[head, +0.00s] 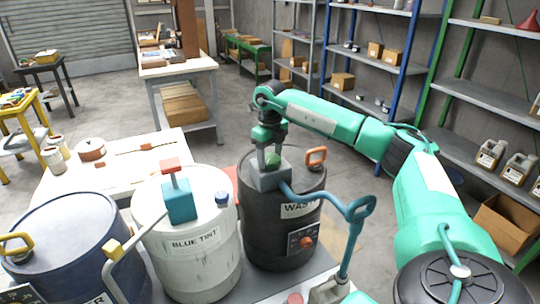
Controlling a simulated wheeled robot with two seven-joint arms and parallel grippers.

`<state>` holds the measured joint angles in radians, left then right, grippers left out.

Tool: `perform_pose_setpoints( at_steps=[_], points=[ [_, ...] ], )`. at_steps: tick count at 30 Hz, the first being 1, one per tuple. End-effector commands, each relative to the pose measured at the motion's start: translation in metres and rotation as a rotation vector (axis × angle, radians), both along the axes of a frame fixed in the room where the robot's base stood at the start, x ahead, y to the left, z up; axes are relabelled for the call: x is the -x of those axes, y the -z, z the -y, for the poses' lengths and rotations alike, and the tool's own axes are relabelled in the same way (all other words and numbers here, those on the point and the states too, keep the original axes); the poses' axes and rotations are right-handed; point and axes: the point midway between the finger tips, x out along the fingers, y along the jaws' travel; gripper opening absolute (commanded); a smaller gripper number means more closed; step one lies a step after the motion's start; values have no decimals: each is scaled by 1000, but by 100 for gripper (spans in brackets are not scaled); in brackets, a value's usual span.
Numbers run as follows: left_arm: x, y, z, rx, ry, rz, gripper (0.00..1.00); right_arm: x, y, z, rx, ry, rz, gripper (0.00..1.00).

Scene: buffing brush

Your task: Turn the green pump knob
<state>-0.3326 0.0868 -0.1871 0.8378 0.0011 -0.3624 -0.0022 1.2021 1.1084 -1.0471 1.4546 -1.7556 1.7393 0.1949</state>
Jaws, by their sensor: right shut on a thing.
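The green pump knob (272,159) sits on a grey pump block (268,178) on top of the black drum labelled WASTE (262,225). My right gripper (271,161) points down from above with its fingers around the knob, shut on it. The fingers partly hide the knob, so its turn angle cannot be read. My left gripper is not in view.
A white drum labelled BLUE TINT (195,262) with a teal, red-topped pump (178,198) stands close on the left. A blue drum (60,235) is farther left. An orange handle (316,157) rises beside the knob. A grey can (328,291) stands below the pipe.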

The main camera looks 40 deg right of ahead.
Motion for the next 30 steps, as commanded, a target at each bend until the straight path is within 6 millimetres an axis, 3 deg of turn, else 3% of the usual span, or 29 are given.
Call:
perform_pose_setpoints(
  at_steps=[11,30],
  points=[
    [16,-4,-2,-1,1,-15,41,0,-2,0,-1,221,1,36],
    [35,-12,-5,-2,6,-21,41,-1,-3,0,0,828,3,36]
  ],
)
